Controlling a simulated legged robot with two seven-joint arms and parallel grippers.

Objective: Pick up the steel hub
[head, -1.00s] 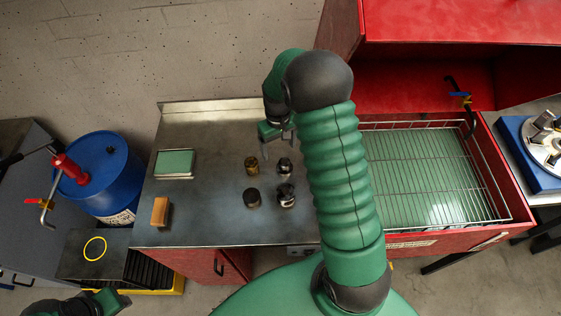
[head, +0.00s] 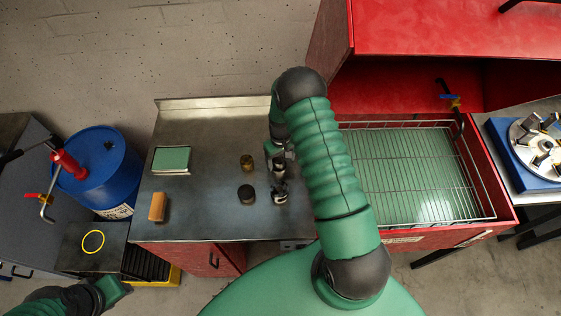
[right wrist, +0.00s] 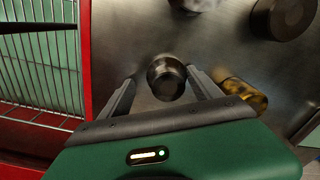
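A shiny steel hub (right wrist: 168,78) stands on the metal bench top, between the spread fingers of my right gripper (right wrist: 163,90) in the right wrist view. The gripper is open, and a gap shows between the left finger and the hub. In the head view my right gripper (head: 279,163) is over the back right piece and hides most of it. A second shiny metal piece (head: 279,192) stands just in front. A brass piece (head: 247,163) and a dark round piece (head: 246,195) stand to the left. My left gripper (head: 112,291) is at the lower left; its fingers are unclear.
The brass piece (right wrist: 243,94) is close beside the right finger in the wrist view. A red basin with a wire rack (head: 410,170) adjoins the bench on the right. A green pad (head: 171,159) and an orange block (head: 157,207) lie at the bench's left.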

